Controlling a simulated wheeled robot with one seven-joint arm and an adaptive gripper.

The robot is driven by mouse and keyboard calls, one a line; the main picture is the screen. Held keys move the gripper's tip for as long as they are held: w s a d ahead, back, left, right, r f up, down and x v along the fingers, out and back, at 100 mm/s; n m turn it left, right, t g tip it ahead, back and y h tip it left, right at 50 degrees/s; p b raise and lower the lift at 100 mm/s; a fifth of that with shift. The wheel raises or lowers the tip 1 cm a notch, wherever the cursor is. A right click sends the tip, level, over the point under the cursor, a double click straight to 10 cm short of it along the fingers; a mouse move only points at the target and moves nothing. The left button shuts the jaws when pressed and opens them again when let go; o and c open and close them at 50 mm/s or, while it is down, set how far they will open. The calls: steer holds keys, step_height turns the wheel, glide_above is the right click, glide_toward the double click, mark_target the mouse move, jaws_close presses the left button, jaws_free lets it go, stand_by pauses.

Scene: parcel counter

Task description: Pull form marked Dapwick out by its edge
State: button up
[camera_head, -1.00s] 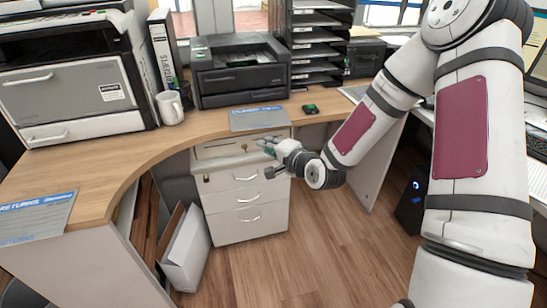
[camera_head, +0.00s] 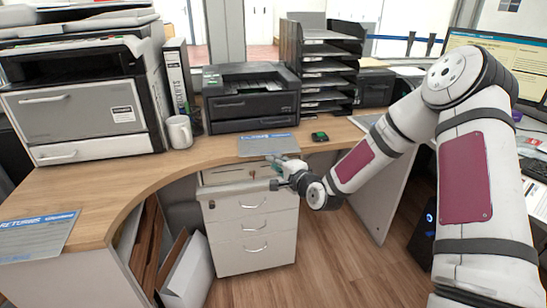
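A grey form with a blue header (camera_head: 264,146) lies on the wooden counter in front of the black printer, its near side at the counter's front edge. Another grey form with a blue header reading RETURNS (camera_head: 38,238) lies at the left end of the counter. The name Dapwick cannot be read on either. My gripper (camera_head: 277,163) is at the near edge of the form by the printer, just in front of the counter edge. Its fingers are small and partly hidden, so I cannot tell whether they are open, shut or touching the paper.
A black printer (camera_head: 250,104) stands behind the form, with a small black-and-green device (camera_head: 320,136) to its right. A white mug (camera_head: 179,132) stands to the left. A white drawer cabinet (camera_head: 252,232) is below the counter under my gripper.

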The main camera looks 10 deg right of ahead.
mark_target(272, 153)
steer(key=shift+w+d+b, duration=0.2)
steer(key=shift+w+b, duration=0.5)
steer(key=shift+w, duration=2)
jaws_close()
